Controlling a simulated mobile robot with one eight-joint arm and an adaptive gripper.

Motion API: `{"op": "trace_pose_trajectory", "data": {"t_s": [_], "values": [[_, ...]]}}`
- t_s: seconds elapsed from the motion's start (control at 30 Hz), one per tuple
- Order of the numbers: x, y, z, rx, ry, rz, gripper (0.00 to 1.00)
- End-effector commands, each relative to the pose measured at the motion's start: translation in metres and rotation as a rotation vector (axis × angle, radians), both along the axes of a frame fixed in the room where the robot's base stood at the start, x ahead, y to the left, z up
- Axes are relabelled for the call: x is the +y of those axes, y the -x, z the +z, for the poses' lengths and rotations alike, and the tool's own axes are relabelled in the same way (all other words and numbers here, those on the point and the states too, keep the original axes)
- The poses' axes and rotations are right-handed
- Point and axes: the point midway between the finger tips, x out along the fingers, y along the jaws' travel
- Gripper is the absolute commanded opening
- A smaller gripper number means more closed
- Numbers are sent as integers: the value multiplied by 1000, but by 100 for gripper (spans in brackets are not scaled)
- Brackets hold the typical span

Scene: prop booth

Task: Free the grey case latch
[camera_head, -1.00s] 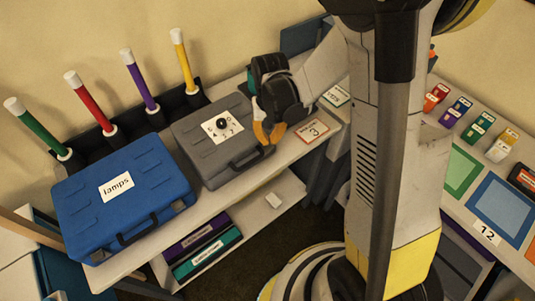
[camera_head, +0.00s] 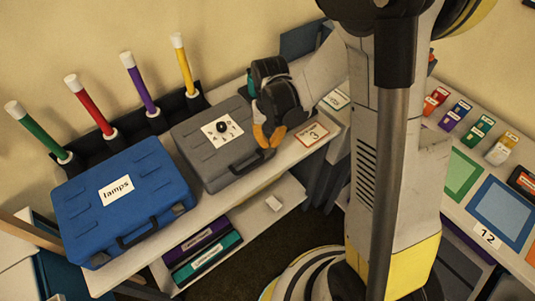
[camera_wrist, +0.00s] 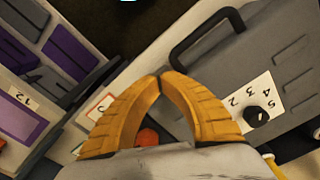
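The grey case (camera_head: 208,174) lies closed on the shelf, with a black dial (camera_head: 222,126) on a white numbered card and a dark handle (camera_head: 247,162) on its front edge. The case also fills the right of the wrist view (camera_wrist: 240,65), with its handle (camera_wrist: 205,35) and dial (camera_wrist: 257,117). My gripper (camera_head: 270,147) is beside the case's right end. Its yellow fingers meet at the tips in the wrist view (camera_wrist: 159,77), with nothing visible between the tips. An orange-red piece (camera_wrist: 148,137) shows through the gap behind them. I cannot make out a latch for certain.
A blue case (camera_head: 85,215) labelled "lamps" lies left of the grey one. Several coloured tubes (camera_head: 135,80) stand behind. A card marked 3 (camera_head: 312,135) lies right of my gripper. Binders (camera_head: 207,255) sit on the lower shelf. Small coloured blocks (camera_head: 479,128) stand on the right table.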

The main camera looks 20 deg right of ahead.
Motion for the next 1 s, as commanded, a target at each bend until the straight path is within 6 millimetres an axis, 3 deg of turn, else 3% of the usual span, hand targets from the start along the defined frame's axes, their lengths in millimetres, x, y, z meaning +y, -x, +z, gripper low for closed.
{"op": "trace_pose_trajectory", "data": {"t_s": [0.37, 1.0], "values": [[0, 0, -2, 0, 0, 0, 0], [0, 0, -34, 0, 0, 0, 0]]}}
